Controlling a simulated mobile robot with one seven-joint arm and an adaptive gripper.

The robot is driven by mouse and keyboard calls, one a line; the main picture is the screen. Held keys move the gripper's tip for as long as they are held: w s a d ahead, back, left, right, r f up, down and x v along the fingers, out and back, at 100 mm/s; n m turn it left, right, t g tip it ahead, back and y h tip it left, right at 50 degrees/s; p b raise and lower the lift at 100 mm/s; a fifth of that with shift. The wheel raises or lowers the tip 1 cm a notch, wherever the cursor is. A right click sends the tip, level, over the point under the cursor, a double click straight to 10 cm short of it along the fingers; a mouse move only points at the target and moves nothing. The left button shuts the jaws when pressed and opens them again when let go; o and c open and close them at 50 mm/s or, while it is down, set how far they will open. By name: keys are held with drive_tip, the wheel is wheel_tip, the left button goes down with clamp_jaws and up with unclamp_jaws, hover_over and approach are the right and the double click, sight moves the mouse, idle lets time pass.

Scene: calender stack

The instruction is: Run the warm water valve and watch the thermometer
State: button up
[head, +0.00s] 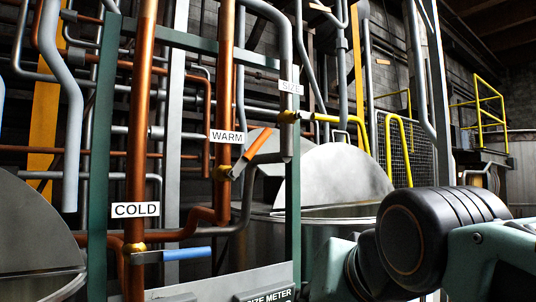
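The pipe labelled WARM (227,136) is copper and stands upright in the head view, left of centre. Its valve has a brass body (222,173) low on the pipe. The warm valve's lever, with an orange grip (256,134), slants up and to the right from the body. I cannot make out a thermometer in this view. My arm shows at the lower right, black and pale green, apart from the warm lever in the picture. My gripper is not in view.
The COLD pipe (136,210) stands to the left, its blue lever (187,253) pointing right. The SIZE pipe's yellow lever (328,118) points right. Green posts (100,150) frame the pipes. Large metal vats (340,215) and yellow rails (490,100) stand behind.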

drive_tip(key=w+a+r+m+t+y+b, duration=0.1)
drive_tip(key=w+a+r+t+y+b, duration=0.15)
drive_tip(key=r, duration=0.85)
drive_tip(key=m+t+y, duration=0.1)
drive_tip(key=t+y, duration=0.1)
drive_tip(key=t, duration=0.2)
approach(262, 140)
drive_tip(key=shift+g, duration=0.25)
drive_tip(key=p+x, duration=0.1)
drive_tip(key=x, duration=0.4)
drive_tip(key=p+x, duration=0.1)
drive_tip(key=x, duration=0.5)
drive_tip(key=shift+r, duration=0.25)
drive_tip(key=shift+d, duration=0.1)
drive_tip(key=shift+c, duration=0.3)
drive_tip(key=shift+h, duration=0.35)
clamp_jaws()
